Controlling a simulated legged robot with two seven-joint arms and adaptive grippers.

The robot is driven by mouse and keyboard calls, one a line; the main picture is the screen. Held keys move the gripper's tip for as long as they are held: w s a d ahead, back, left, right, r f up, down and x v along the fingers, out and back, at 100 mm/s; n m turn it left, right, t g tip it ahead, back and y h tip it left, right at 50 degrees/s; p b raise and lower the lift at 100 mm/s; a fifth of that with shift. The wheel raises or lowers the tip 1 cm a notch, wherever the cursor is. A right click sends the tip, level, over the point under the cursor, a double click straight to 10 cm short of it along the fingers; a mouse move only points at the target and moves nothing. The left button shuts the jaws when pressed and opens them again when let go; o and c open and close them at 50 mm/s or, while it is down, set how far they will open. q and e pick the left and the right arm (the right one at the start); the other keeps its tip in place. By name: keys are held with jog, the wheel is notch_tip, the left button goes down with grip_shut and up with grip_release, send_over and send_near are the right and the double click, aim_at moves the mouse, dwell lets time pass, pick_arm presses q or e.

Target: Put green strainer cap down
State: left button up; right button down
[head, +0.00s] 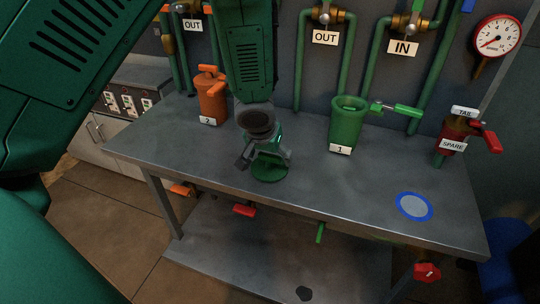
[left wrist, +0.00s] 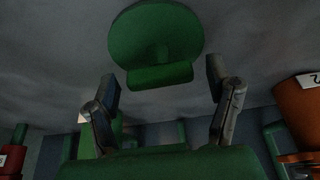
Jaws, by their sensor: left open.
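The green strainer cap (head: 270,173) is a round disc with a raised handle bar, and it appears to lie flat on the grey table. My left gripper (head: 265,158) is over it, pointing down, with its fingers apart. In the left wrist view the cap (left wrist: 157,35) is just beyond the open fingers (left wrist: 160,82), its handle bar towards me and not gripped. The green strainer body (head: 346,128) labelled 1 stands open-topped to the right. My right gripper is not in view.
A blue ring (head: 414,206) marks the table's right side. Green pipes with valves line the back wall. The table (head: 340,185) is clear between cap and ring.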

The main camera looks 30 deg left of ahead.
pick_arm(q)
jog(key=p+v, duration=0.3)
jog(key=v, duration=0.9)
jog(key=s+d+f+m+g+h, duration=0.1)
jog(key=s+d+f, duration=0.1)
jog(key=s+f, duration=0.6)
jog(key=s+d+f+m+g+h, duration=0.15)
jog(key=s+f, duration=0.35)
jog(key=f, duration=0.6)
jog(key=s+f, duration=0.3)
jog(key=s, duration=0.3)
jog(key=s+a+f+g+y, duration=0.1)
jog(key=s+f, duration=0.3)
jog(key=s, duration=0.2)
jog(key=shift+s+a+m, duration=0.15)
jog(key=shift+s+m, duration=0.15)
jog(key=shift+m, duration=0.15)
jog(key=shift+w+y, duration=0.1)
jog(key=shift+y, duration=0.15)
